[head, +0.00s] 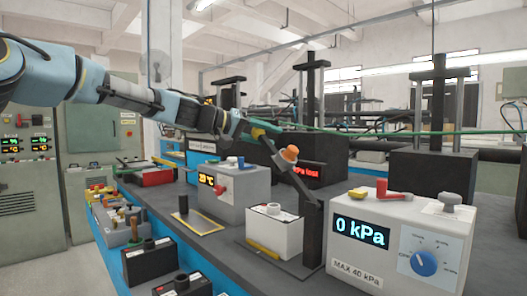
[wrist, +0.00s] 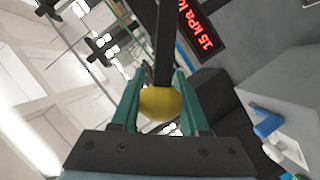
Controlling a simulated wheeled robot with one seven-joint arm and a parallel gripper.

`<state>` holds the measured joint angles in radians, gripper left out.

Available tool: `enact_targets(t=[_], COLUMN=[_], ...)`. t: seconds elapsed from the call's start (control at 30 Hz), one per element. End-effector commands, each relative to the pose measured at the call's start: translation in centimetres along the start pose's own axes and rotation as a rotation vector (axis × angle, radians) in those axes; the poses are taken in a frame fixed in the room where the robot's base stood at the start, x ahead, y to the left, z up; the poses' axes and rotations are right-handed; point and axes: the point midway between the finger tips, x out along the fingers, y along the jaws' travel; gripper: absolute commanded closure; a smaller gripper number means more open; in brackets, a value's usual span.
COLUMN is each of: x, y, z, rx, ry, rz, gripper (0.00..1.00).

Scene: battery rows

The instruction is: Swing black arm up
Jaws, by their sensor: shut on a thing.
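My gripper (head: 277,138) is shut on the knob in the head view, reaching in from the upper left. The pivot joint is hard to make out.
A white battery box (head: 275,230) stands left of the post. A pressure unit reading 0 kPa (head: 400,235) stands close on the right. A grey unit with a yellow display (head: 235,190) is behind on the left. Black batteries (head: 150,262) line the front left.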

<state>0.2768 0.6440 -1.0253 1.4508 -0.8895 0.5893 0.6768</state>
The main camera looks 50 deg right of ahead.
Motion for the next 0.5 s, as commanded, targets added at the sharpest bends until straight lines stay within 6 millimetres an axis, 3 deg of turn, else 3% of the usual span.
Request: enact_targets(t=[0.5], x=[0.4], y=[6.0], z=[0.8], rx=[0.243], ry=[0.002], rz=[-0.097], gripper=[1.00])
